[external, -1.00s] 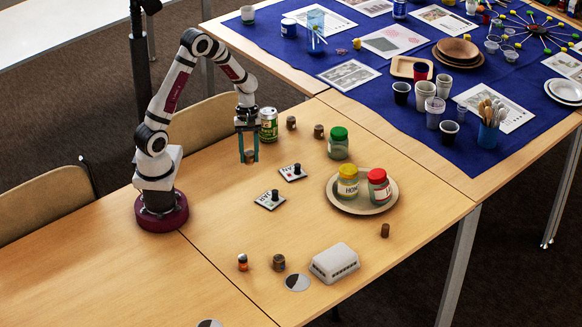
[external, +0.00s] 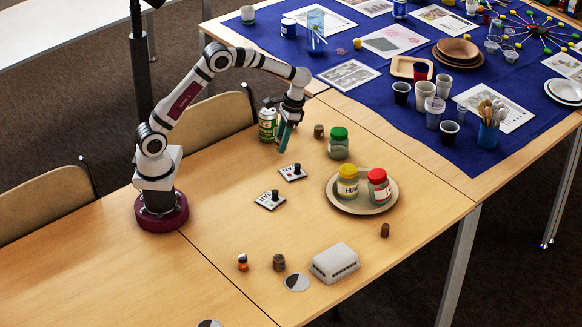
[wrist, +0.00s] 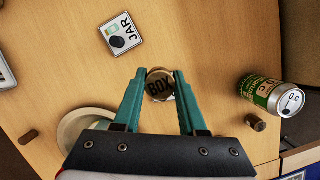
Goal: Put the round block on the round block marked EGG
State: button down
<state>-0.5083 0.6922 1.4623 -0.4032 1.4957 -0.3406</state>
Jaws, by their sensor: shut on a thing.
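My gripper (wrist: 160,84) is shut on a round block (wrist: 159,86) whose top reads BOX, held between the tips of its green-blue fingers. In the external view my gripper (external: 284,141) is above the table beside the green can, tilted, and the held block is hard to make out. Other round brown blocks stand on the table: one by the green jar (external: 319,131), one at the right edge (external: 385,230), and one at the front (external: 279,262). I cannot read EGG on any of them.
A green can (external: 267,124) stands just behind my gripper. Two knobbed tiles (external: 270,200) lie in the middle, one reading JAR (wrist: 121,33). A plate (external: 345,205) holds two jars. A white box (external: 334,262) is at the front.

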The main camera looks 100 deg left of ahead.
jog(key=w+a+r+m+t+y, duration=0.1)
jog(key=w+a+m+y, duration=0.45)
jog(key=m, duration=0.95)
jog(key=m+t+h, duration=0.3)
jog(key=m+t, duration=0.1)
jog(key=m, duration=1.4)
send_over(321, 126)
jog(key=shift+y, duration=0.25)
jog(key=f, duration=0.5)
jog(key=shift+s+d, duration=0.3)
jog(key=shift+s, duration=0.05)
jog(key=shift+s+d+x, duration=0.15)
jog(key=shift+x, duration=0.75)
jog(key=shift+s+d+x, duration=0.15)
jog(key=shift+x, duration=0.8)
jog(key=shift+f, duration=0.15)
jog(key=shift+c, duration=2.3)
grip_release()
jog(key=shift+f, duration=0.1)
